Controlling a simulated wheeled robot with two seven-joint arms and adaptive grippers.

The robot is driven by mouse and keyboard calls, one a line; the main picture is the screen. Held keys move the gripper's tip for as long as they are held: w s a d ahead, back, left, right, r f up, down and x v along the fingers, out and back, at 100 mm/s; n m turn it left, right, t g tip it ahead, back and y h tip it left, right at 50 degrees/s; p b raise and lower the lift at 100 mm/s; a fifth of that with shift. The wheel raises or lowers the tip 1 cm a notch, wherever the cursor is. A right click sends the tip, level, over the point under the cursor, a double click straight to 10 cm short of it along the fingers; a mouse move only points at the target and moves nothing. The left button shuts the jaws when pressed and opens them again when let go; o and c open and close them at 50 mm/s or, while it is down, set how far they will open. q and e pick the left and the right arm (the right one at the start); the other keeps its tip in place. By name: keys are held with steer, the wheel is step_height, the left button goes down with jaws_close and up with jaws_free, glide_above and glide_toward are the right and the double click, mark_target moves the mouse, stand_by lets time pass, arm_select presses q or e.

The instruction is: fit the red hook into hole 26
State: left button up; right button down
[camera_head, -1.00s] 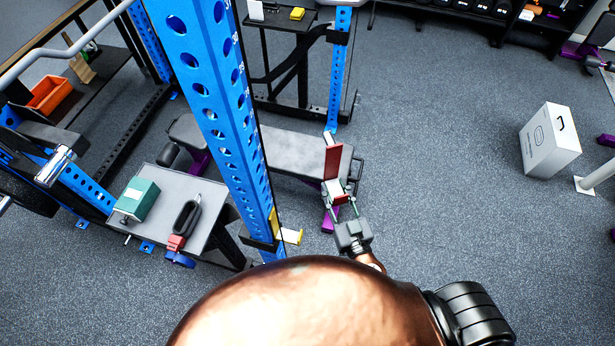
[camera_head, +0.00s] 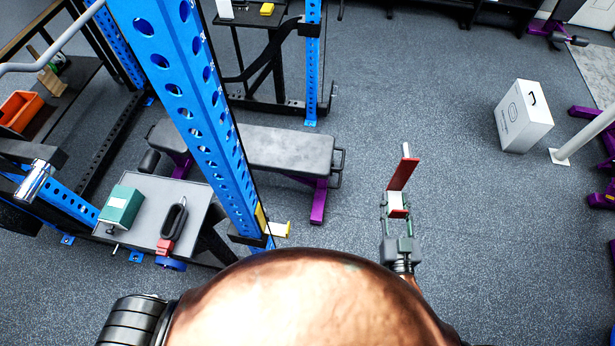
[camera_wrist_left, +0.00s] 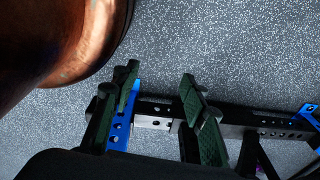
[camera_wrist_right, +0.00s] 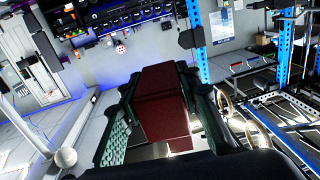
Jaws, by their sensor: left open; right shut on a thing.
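The red hook (camera_head: 403,174) is held by my right gripper (camera_head: 397,204), over open floor to the right of the blue upright (camera_head: 190,95). The hook points up and away, with a pale tip and a white patch near its base. In the right wrist view the red hook (camera_wrist_right: 163,105) fills the space between the fingers. The upright has a column of round holes; its numbers are too small to read, so I cannot tell which is hole 26. The hook is well apart from the upright. My left gripper (camera_wrist_left: 160,92) is open and empty in the left wrist view.
A yellow piece (camera_head: 277,229) juts from the upright low down. A grey bench (camera_head: 290,150) stands behind it. A small table (camera_head: 188,190) at left holds a green box (camera_head: 121,207) and a black-handled item. A white box (camera_head: 523,116) stands right; floor between is clear.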

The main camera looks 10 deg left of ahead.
steer(key=w+a+r+n+g+y+p, duration=0.1)
steer(key=a+r+n+y+p, duration=0.15)
steer(key=a, duration=0.25)
steer(key=w+a+r+n+y+p, duration=0.1)
steer(key=a+r+n+y+p, duration=0.1)
steer(key=a+y, duration=0.3)
arm_select(q)
step_height(320, 180, up, 16)
steer(key=s+p, duration=0.2)
steer(key=p, duration=0.8)
steer(key=shift+a+f, duration=0.15)
steer(key=shift+f, duration=0.1)
arm_select(e)
steer(key=s+a+r+n+g+y, duration=0.4)
steer(key=a+r+n+g, duration=0.2)
steer(key=a+g, duration=0.2)
steer(key=s+a+r+n+g+y, duration=0.4)
steer(key=a+g, duration=0.4)
steer(key=a, duration=0.2)
step_height(320, 180, up, 2)
steer(key=shift+r+n+y, duration=0.1)
steer(key=shift+n+y, duration=0.55)
steer(key=shift+n, duration=0.5)
arm_select(q)
steer(key=shift+r+p, duration=0.1)
steer(key=shift+p, duration=0.3)
